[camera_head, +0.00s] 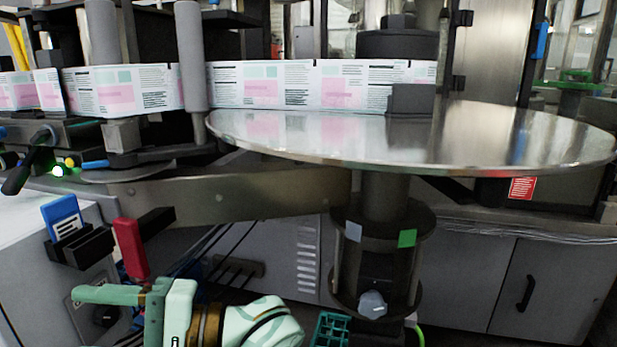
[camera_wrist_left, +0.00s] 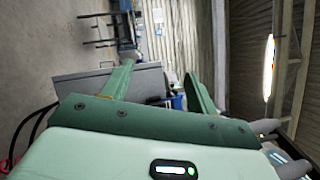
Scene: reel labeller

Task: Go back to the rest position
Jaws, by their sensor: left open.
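My left gripper (camera_head: 112,305) is in the lower left of the head view, mint green, its arm at the bottom edge. In the left wrist view its two green fingers (camera_wrist_left: 158,72) stand apart with nothing between them. A red block (camera_head: 131,250) stands just above the gripper in the head view, at a black holder (camera_head: 155,222). I cannot tell whether the gripper touches it. A blue block with a white label (camera_head: 62,217) sits in the black holder's left part. My right gripper is in neither view.
A large round metal plate (camera_head: 480,140) spans the right, on a dark column (camera_head: 385,200). A printed label web (camera_head: 300,85) runs behind it past grey rollers (camera_head: 191,55). Grey cabinets (camera_head: 470,280) stand below. The wrist view shows open floor (camera_wrist_left: 40,60) at left.

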